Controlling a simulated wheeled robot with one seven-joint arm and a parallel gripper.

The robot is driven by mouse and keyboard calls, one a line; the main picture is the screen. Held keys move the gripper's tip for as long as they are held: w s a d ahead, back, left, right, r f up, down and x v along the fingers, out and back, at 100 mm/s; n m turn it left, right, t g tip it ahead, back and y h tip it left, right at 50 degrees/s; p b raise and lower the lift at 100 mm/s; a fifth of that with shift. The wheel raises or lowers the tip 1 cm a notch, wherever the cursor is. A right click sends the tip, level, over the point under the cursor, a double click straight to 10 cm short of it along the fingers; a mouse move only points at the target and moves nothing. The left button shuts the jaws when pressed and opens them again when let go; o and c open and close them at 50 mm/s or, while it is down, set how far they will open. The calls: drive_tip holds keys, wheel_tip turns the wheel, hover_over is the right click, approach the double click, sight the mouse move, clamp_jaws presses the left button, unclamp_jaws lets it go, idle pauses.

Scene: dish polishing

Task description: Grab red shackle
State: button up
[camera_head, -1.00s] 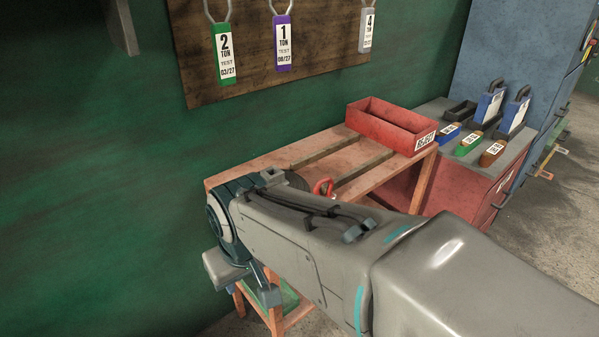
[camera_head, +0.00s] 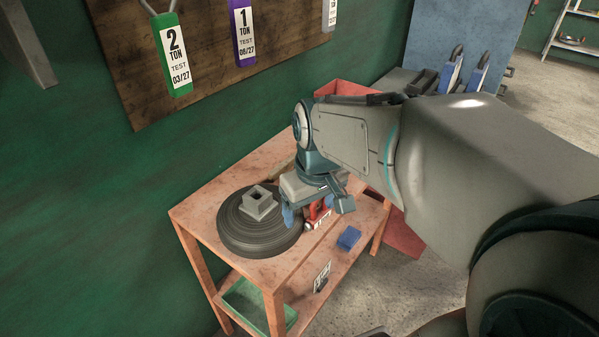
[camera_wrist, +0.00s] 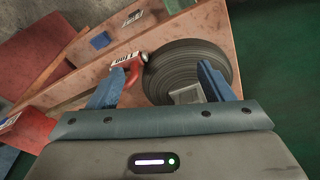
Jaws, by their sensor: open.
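The red shackle (camera_head: 318,212) with a white label lies on the orange-pink workbench, beside a dark ridged disc (camera_head: 248,240). My gripper (camera_head: 316,208) is open and hovers above the bench near the shackle, which shows between its blue fingers. In the wrist view, my gripper (camera_wrist: 163,70) is spread wide, with nothing held. The shackle (camera_wrist: 133,72) there is near the left fingertip, and the disc (camera_wrist: 190,55) fills the space toward the right finger. The left finger partly hides the shackle; contact cannot be told.
A grey square block (camera_head: 259,204) stands on the disc. A red bin (camera_head: 340,88) stands behind my arm, partly hidden. A green tray (camera_head: 260,305) sits on the lower shelf. Tags hang on the wooden wall board (camera_head: 130,70).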

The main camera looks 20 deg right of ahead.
drive_tip(key=w+d+n, duration=0.1)
drive_tip(key=w+d, duration=0.1)
drive_tip(key=w, duration=0.1)
drive_tip(key=w+d+n+g+p, duration=0.1)
drive_tip(key=w+d, duration=0.1)
drive_tip(key=w, duration=0.1)
drive_tip(key=w+d+n, duration=0.1)
drive_tip(key=w+d, duration=0.2)
drive_tip(key=shift+w+r+n+g+p, duration=0.1)
drive_tip(key=shift+w+n+g+p, duration=0.2)
drive_tip(key=shift+g+p, duration=0.1)
hover_over(319, 213)
wheel_tip(319, 213, down, 8)
drive_tip(key=shift+s+d+f, duration=0.15)
drive_tip(key=shift+f, duration=0.05)
drive_tip(key=shift+a+f+p, duration=0.2)
drive_tip(key=shift+f+p, duration=0.3)
drive_tip(key=shift+f, duration=2.15)
drive_tip(key=shift+w, duration=0.2)
drive_tip(key=c, duration=0.8)
